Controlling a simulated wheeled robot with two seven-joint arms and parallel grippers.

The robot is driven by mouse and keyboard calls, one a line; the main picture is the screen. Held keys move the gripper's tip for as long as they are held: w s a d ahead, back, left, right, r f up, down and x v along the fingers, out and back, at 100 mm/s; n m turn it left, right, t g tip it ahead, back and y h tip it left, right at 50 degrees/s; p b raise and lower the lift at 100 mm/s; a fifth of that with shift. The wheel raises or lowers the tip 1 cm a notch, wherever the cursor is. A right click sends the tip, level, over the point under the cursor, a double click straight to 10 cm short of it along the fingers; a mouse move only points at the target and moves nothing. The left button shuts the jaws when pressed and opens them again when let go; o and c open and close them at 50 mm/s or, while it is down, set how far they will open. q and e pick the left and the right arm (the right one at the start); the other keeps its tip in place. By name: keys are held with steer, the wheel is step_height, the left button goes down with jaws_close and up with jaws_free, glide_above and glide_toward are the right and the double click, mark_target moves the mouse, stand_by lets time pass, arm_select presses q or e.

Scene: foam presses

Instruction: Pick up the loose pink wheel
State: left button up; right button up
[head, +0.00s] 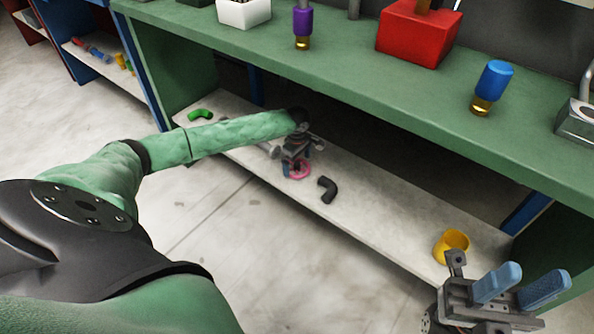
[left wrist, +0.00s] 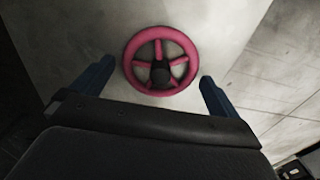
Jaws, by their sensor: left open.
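The loose pink wheel (left wrist: 134,76) lies flat on the pale lower shelf, with a dark hub in its middle. In the head view the wheel (head: 303,171) is partly hidden behind my left gripper (head: 293,170). My left gripper (left wrist: 160,88) is open, and its two blue fingers stand on either side of the wheel in the left wrist view, with gaps to both. I cannot tell how far above the shelf the fingertips are. My right gripper (head: 520,286) is open and empty at the lower right, in front of the shelf.
On the lower shelf (head: 380,215) are a black elbow pipe (head: 327,189) just right of the wheel, a yellow fitting (head: 452,245) and a green elbow (head: 200,115). The green upper shelf (head: 350,65) overhangs it, carrying a red box (head: 418,35) and a blue-capped part (head: 493,84).

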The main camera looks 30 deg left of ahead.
arm_select(q)
steer(key=shift+f, duration=0.65)
steer(key=c, duration=0.9)
